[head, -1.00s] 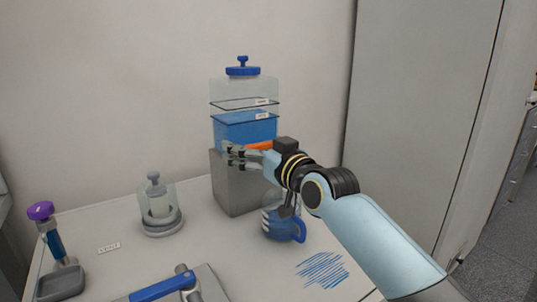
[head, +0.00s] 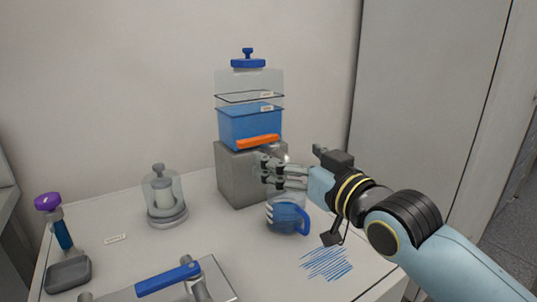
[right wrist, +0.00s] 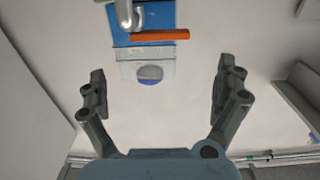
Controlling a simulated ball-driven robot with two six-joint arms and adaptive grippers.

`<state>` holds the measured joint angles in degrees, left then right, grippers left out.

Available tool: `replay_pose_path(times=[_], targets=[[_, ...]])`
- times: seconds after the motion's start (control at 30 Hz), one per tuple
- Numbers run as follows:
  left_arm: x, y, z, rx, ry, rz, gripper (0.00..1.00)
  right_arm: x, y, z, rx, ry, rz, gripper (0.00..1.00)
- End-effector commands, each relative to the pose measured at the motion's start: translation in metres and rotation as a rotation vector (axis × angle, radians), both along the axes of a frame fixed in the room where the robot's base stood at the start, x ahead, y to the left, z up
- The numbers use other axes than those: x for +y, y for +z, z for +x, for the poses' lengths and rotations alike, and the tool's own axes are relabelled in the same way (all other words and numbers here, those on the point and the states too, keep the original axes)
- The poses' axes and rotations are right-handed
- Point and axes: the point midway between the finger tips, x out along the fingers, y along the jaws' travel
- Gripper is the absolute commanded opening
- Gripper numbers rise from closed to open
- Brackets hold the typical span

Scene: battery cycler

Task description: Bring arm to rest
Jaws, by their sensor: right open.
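My right gripper (head: 268,172) is open and empty in the head view, in front of the grey block and just below the orange lever. In the right wrist view its two fingers (right wrist: 160,100) stand wide apart with nothing between them. The clear tank (head: 250,110) with blue liquid and a blue cap stands on the grey block (head: 232,180). The orange lever (head: 258,141) is at the tank's lower front and also shows in the right wrist view (right wrist: 160,35), beyond the fingers. My left gripper is not in view.
A jug (head: 288,215) with blue liquid stands below my right gripper, close to the block. A glass jar (head: 164,198), a purple-knobbed device (head: 48,202) and a blue-handled press (head: 168,279) stand to the left. Blue scribbles (head: 327,264) mark the table at right. A tall grey cabinet is behind my arm.

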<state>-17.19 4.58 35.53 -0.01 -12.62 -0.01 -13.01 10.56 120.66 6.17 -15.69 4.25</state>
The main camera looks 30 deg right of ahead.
Motion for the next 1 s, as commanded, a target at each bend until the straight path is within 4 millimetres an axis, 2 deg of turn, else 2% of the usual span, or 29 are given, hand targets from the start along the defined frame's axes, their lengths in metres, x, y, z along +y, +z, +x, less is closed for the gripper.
replay_pose_path(times=[0.23,0.37,0.47,0.5,0.63,0.8,1.0], targets=[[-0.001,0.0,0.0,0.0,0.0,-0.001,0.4,0.0,-0.006,-0.003,0.029,-0.002,-0.004,1.0],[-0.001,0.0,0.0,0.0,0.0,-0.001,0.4,0.002,-0.034,-0.021,0.177,-0.01,-0.027,1.0],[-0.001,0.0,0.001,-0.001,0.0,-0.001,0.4,0.003,-0.071,-0.053,0.38,-0.021,-0.057,1.0],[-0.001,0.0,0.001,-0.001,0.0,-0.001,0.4,0.002,-0.085,-0.069,0.47,-0.027,-0.071,1.0],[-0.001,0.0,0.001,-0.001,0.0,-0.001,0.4,0.001,-0.122,-0.125,0.733,-0.041,-0.109,1.0],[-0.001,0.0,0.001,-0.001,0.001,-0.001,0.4,-0.003,-0.146,-0.189,0.991,-0.056,-0.145,1.0],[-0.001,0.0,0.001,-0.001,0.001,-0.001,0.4,-0.007,-0.157,-0.256,1.234,-0.069,-0.173,1.0]])
